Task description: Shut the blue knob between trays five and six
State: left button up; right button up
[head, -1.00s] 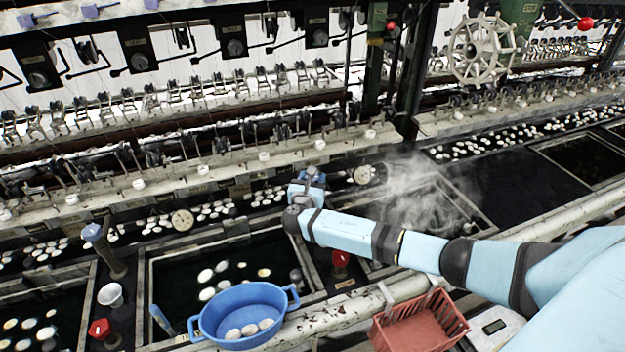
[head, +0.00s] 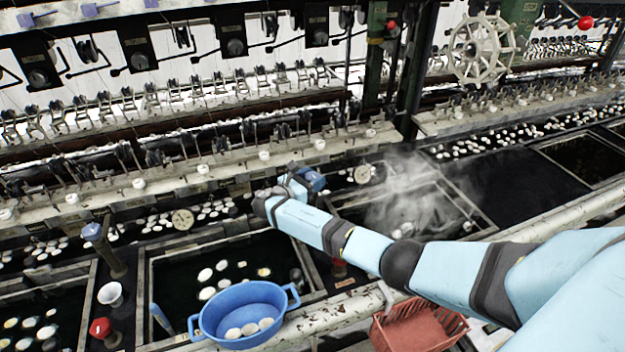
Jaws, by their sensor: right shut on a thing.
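The blue knob (head: 315,181) stands on the dark strip between two sunken water trays, the left one (head: 148,285) with pale cocoons and the right one (head: 465,205) under steam. My right gripper (head: 303,178) is shut on this knob, reaching it from the left side with the wrist bent back. The fingers and the post under the knob are mostly hidden by my wrist and forearm. Tray numbers cannot be read. My left gripper is not in view.
A blue basin (head: 205,326) with cocoons and a red basket (head: 428,330) stand on the front ledge. Another blue knob (head: 92,232) is on a post at left. A red knob (head: 340,267) sits just below my forearm. Machinery lines the back.

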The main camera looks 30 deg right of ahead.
jog(key=shift+m+g, duration=0.6)
jog(key=shift+g, duration=0.4)
jog(key=o, duration=0.9)
jog(key=shift+s+a+b, duration=0.1)
jog(key=shift+a+b, duration=1.35)
jog(key=shift+a, duration=5.5)
